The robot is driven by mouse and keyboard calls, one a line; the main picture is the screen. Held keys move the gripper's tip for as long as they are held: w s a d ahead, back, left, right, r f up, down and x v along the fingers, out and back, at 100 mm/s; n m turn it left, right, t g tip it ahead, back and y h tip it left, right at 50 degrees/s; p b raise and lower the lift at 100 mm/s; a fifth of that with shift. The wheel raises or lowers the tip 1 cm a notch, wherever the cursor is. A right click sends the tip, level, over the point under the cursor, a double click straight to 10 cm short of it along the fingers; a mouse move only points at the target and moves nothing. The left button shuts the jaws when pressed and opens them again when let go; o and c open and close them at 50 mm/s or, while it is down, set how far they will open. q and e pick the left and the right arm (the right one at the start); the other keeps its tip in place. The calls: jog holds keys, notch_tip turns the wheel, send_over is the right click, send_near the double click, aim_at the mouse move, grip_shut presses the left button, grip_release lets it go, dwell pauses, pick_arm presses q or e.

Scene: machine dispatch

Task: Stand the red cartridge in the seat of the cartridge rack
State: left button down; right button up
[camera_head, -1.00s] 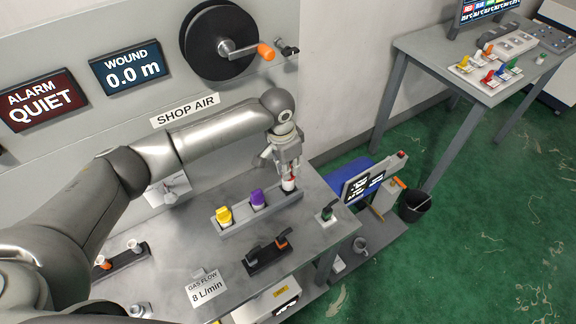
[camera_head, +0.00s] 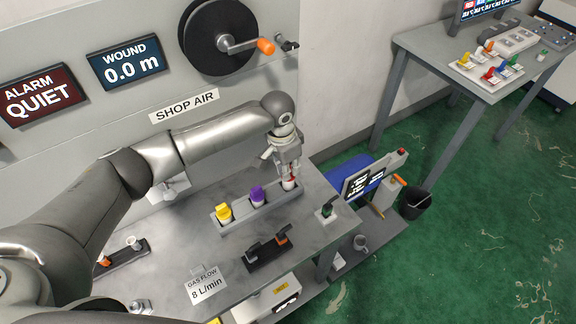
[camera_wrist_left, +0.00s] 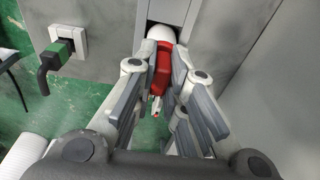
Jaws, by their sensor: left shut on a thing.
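My left gripper (camera_head: 289,168) is shut on the red cartridge (camera_head: 291,179) at the right end of the grey cartridge rack (camera_head: 236,226). The cartridge is mostly hidden by the fingers in the head view; its white end points down and appears to be in or just over the end seat. In the left wrist view, the red cartridge (camera_wrist_left: 163,67) lies between the fingers (camera_wrist_left: 160,85), with its white round end at a slot in a grey block. I cannot tell how deep it sits. My right gripper is not in view.
A yellow cartridge (camera_head: 223,211) and a purple cartridge (camera_head: 257,196) stand in the rack, left of the red one. A green-topped piece (camera_head: 327,211) is near the bench's right edge. A dark block with handles (camera_head: 268,252) stands in front. The grey wall is close behind.

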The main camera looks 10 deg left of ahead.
pick_arm(q)
jog(key=shift+f, duration=0.9)
jog(key=c, duration=1.4)
grip_release()
jog(key=shift+o, duration=0.3)
jog(key=o, duration=0.3)
jog(key=shift+o, duration=0.2)
jog(key=shift+r, duration=0.1)
jog(key=shift+r+p, duration=1.3)
jog(key=shift+r, duration=0.15)
jog(key=shift+r+p, duration=0.35)
jog(key=shift+r, duration=1.15)
jog(key=shift+f, duration=0.1)
